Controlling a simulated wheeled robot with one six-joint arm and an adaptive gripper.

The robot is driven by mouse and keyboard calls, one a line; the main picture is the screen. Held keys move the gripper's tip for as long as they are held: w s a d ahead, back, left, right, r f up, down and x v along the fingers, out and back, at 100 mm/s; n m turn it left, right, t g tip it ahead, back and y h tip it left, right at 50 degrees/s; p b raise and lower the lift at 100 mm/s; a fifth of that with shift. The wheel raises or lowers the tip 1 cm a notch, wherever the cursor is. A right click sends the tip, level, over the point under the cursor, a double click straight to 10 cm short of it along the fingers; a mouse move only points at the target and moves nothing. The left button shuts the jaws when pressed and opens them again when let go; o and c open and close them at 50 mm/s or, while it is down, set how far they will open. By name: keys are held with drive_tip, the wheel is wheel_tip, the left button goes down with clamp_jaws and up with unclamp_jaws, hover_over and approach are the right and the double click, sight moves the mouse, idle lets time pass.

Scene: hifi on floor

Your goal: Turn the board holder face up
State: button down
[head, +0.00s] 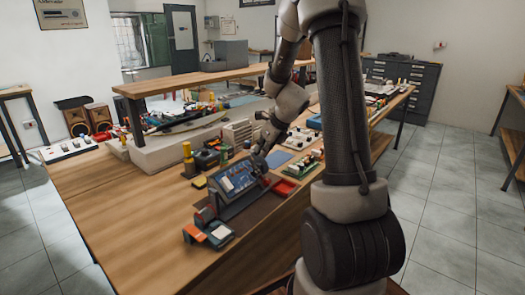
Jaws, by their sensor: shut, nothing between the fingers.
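What looks like the board holder (238,185) is a dark frame around a blue panel with small light parts. It stands tilted on the wooden workbench, with the panel side showing towards the camera. My gripper (261,166) reaches down at its upper right edge, shut with nothing held. The fingertips are small and dark here, and I cannot tell whether they touch the frame. The holder's back and its far right side are hidden.
An orange and grey device (209,232) stands close in front of the holder. A red tray (284,187), a yellow bottle (188,158) and small boxes surround it. A raised wooden shelf (200,82) runs behind. The bench's left front (130,215) is clear.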

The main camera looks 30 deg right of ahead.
drive_tip(key=shift+w+a, duration=0.1)
drive_tip(key=shift+w, duration=0.15)
drive_tip(key=shift+w+a+f+g+h, duration=0.15)
drive_tip(key=shift+w+f+g+h, duration=0.2)
drive_tip(key=shift+g, duration=0.35)
drive_tip(key=shift+w+a, duration=0.1)
drive_tip(key=shift+w, duration=0.05)
drive_tip(key=shift+w+f+g, duration=0.2)
drive_tip(key=shift+f+g, duration=0.1)
drive_tip(key=shift+g, duration=0.5)
idle(1.5)
idle(0.4)
